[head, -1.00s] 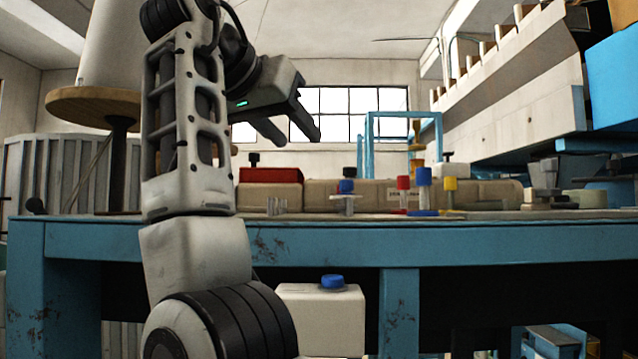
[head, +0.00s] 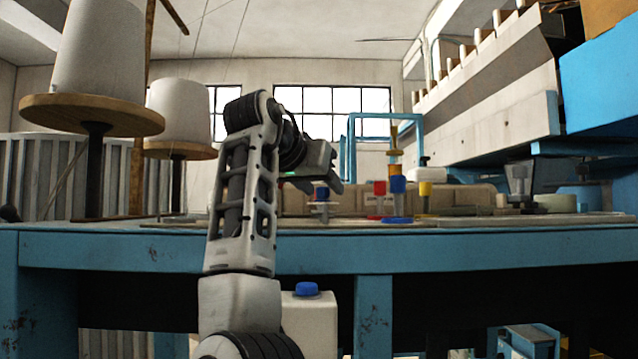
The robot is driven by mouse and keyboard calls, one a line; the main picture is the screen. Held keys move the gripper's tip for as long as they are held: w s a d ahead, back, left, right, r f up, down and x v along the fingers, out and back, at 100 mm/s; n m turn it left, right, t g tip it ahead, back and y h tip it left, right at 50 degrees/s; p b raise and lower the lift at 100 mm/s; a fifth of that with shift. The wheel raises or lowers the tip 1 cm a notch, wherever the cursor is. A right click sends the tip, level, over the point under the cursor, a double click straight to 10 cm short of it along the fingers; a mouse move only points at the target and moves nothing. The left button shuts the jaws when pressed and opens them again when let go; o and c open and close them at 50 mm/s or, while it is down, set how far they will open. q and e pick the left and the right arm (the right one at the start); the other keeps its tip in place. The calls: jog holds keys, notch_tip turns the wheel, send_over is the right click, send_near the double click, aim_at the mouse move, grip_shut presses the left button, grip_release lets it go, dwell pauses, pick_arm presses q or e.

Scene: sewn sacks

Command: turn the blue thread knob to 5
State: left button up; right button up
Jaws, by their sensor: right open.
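My right gripper (head: 333,181) is in front of the bench-top row, pointing down and to the right, with its jaws apart and empty. A blue knob (head: 322,194) on a small stand with a pale disc shows just below and left of its fingertips. The view does not settle whether they touch. No numbers or pointer are readable on either blue piece. My left gripper is out of view.
The blue bench (head: 480,258) runs across the view. A white container with a blue cap (head: 308,289) is below its edge. Thread cones (head: 100,50) stand on wooden discs at left. A blue frame (head: 350,140) and machinery (head: 490,120) are behind and right.

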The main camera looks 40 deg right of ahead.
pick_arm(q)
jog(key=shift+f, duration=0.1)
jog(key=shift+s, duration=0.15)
pick_arm(e)
grip_shut()
